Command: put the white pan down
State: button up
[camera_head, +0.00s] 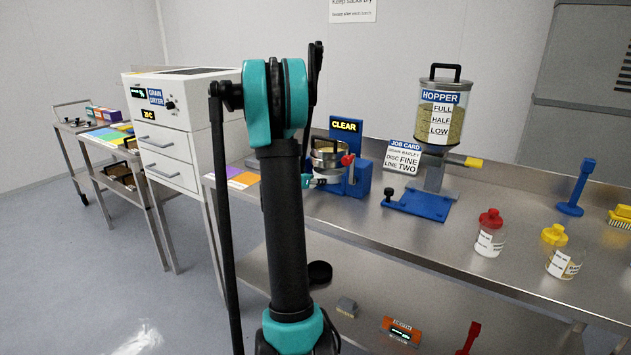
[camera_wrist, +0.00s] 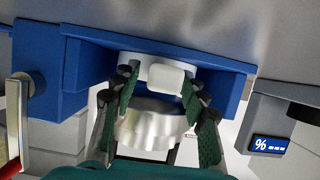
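In the wrist view, my gripper (camera_wrist: 160,80) has its two green-padded fingers on either side of a small white block (camera_wrist: 166,77). The block looks like a tab or handle. The right finger lies close against it, while a narrow gap seems to show on the left, so I cannot tell whether it is gripped. A shiny round metal vessel (camera_wrist: 152,125) sits between the fingers, below the block in the picture. I cannot tell which part is the white pan. In the head view, my arm hides most of the gripper beside the round metal vessel (camera_head: 328,155) at the blue stand.
The blue stand (camera_head: 358,178) with the CLEAR sign (camera_head: 345,126) is close around my gripper. The job card (camera_head: 403,157) and hopper (camera_head: 440,110) stand to its right. The grain dryer (camera_head: 180,120) is at left.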

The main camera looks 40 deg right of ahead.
jog(key=v, duration=1.2)
jog(key=s+a+f+n+y, duration=0.4)
jog(key=s+a, duration=0.4)
jog(key=a, duration=0.3)
jog(key=s+a+f+n+y, duration=0.4)
jog(key=s+a, duration=0.4)
jog(key=a, duration=0.2)
jog(key=s+a+f+n+y, duration=0.4)
jog(key=s+a+f, duration=0.4)
jog(key=a, duration=0.3)
jog(key=shift+a+n+g+y, duration=0.3)
jog(key=shift+n+g, duration=0.1)
jog(key=shift+n, duration=0.4)
